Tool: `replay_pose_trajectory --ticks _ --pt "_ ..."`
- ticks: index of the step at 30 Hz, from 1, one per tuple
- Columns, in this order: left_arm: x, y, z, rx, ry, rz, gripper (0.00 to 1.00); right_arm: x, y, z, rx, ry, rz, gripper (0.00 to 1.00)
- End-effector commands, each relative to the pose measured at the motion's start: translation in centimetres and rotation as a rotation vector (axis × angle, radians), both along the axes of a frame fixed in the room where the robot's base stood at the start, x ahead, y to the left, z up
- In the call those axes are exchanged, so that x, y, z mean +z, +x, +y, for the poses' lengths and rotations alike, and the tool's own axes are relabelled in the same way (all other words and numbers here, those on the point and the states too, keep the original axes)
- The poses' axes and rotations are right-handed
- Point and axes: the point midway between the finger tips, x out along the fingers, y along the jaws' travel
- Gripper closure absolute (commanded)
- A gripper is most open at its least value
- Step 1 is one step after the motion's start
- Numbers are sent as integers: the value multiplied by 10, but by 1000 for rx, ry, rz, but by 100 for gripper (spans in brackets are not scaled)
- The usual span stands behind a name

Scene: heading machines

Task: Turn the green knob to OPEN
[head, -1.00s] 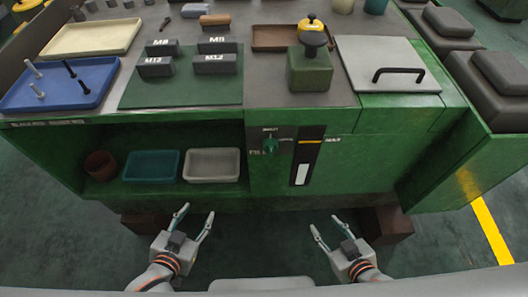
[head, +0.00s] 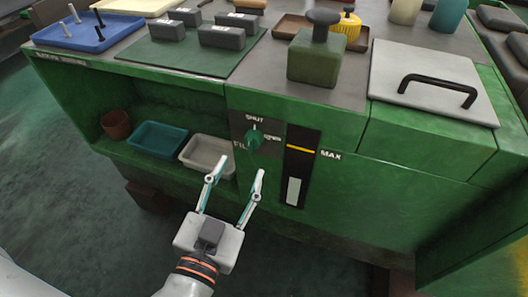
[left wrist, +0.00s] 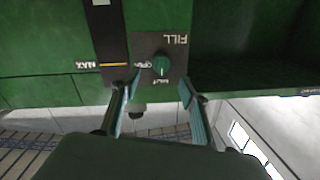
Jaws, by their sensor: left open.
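The round green knob (head: 254,139) sits on a dark plate on the front of the green machine. SHUT is lettered above it, OPEN to its right and FILL at the lower left. The knob's pale mark points up towards SHUT. The knob also shows in the left wrist view (left wrist: 161,65), where the lettering is upside down. My left gripper (head: 238,172) is open and empty, its fingertips just below the knob and apart from it. In the left wrist view its fingers (left wrist: 159,84) stand either side below the knob. My right gripper is out of view.
A level gauge (head: 300,165) marked MAX is right of the knob. A grey bin (head: 208,155) and a teal bin (head: 158,139) sit in the open shelf to the left. A lidded hatch with a black handle (head: 440,86) is on top at right.

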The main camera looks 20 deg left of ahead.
Motion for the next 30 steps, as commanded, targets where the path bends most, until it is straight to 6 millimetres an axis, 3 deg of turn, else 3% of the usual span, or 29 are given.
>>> replay_pose_trajectory --ticks 5,19,30 --pt "5 9 1 5 -2 -14 56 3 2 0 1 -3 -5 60" --pt "4 68 3 4 0 -11 56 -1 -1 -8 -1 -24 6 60" --pt "2 78 4 5 -1 -6 56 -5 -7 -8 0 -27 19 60"
